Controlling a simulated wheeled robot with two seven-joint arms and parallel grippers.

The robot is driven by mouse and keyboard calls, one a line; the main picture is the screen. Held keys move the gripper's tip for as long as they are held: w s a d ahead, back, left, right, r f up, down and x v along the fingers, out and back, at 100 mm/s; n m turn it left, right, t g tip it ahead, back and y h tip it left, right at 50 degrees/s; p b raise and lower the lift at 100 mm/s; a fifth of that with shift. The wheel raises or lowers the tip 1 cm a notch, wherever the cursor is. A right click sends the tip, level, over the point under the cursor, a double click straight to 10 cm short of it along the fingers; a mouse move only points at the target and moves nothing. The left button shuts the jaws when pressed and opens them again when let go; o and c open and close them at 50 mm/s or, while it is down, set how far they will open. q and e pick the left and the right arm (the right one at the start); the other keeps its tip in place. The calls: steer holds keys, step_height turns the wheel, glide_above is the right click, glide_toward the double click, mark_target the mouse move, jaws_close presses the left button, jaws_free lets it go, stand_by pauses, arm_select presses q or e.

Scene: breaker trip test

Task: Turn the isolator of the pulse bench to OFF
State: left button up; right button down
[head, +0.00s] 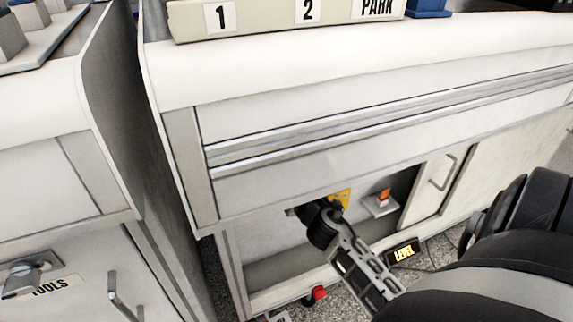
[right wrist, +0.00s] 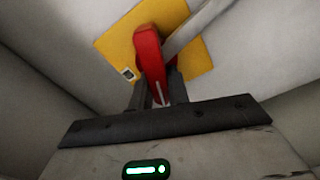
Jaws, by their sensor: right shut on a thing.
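The isolator has a red handle (right wrist: 150,62) on a yellow plate (right wrist: 197,62), seen in the right wrist view. My right gripper (right wrist: 155,92) is shut on the red handle. The handle stands nearly upright in that picture, leaning a little. In the head view my right gripper (head: 322,222) reaches under the bench (head: 185,160) to the yellow plate (head: 341,197); the red handle is hidden there behind the gripper. Any ON or OFF lettering on the plate cannot be read. My left gripper is not in view.
An orange-red switch on a small white box (head: 380,204) sits right of the plate. A LEVEL label (head: 403,252) and a red knob (head: 319,293) are lower down. A bar marked 1, 2, PARK (head: 262,15) lies on top.

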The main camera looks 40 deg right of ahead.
steer(key=n, duration=0.2)
steer(key=shift+f+n, duration=0.2)
steer(key=shift+n, duration=0.2)
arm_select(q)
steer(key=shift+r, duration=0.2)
arm_select(e)
steer(key=shift+n, duration=0.6)
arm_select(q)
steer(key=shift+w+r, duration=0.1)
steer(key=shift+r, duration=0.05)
arm_select(e)
steer(key=c, duration=1.3)
jaws_free()
steer(key=shift+c, duration=0.2)
steer(key=shift+f, duration=0.1)
steer(key=shift+a, duration=0.1)
